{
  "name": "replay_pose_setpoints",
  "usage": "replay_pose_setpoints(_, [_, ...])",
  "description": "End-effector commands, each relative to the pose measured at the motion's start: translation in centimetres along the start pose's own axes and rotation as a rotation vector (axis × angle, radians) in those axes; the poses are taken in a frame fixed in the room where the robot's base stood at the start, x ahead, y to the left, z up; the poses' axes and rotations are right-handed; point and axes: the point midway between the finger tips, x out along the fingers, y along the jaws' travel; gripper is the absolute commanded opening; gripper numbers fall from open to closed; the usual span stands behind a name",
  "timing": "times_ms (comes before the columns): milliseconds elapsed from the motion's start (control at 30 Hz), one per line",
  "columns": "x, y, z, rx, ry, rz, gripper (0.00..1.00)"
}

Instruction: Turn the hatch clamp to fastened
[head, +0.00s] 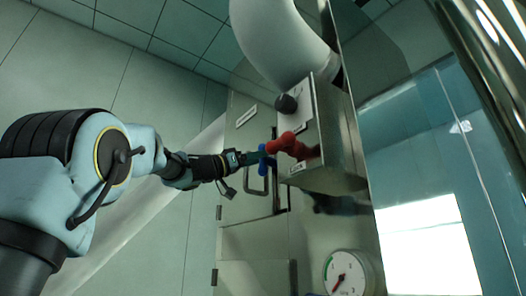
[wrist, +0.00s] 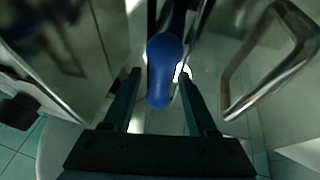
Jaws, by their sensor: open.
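A blue rounded lever (head: 263,168), which looks like the hatch clamp's handle, sits by the cabinet's hatch in the head view. In the wrist view the blue lever (wrist: 163,72) hangs lengthwise between my two fingers. My gripper (head: 262,156) reaches it from the left; in the wrist view its fingers (wrist: 160,80) are open on either side of the lever. I cannot tell whether a finger touches it. The far end of the lever and its pivot are dark and partly hidden.
A red handle (head: 289,146) on a metal box (head: 335,135) is close to the gripper's right. A black knob (head: 286,104) is above it. A metal bar handle (wrist: 270,62) is right of the fingers. A pressure gauge (head: 345,275) is below.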

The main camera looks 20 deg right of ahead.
Motion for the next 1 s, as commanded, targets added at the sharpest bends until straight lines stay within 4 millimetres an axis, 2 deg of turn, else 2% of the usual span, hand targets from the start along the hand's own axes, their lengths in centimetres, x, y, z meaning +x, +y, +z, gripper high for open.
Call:
replay_pose_setpoints(300, [0.22, 0.02, 0.06, 0.0, 0.0, 0.0, 0.58])
replay_pose_setpoints(800, [0.19, 0.02, 0.03, 0.0, 0.0, 0.0, 0.02])
replay_pose_setpoints(1000, [0.19, 0.02, 0.02, 0.0, 0.0, 0.0, 0.0])
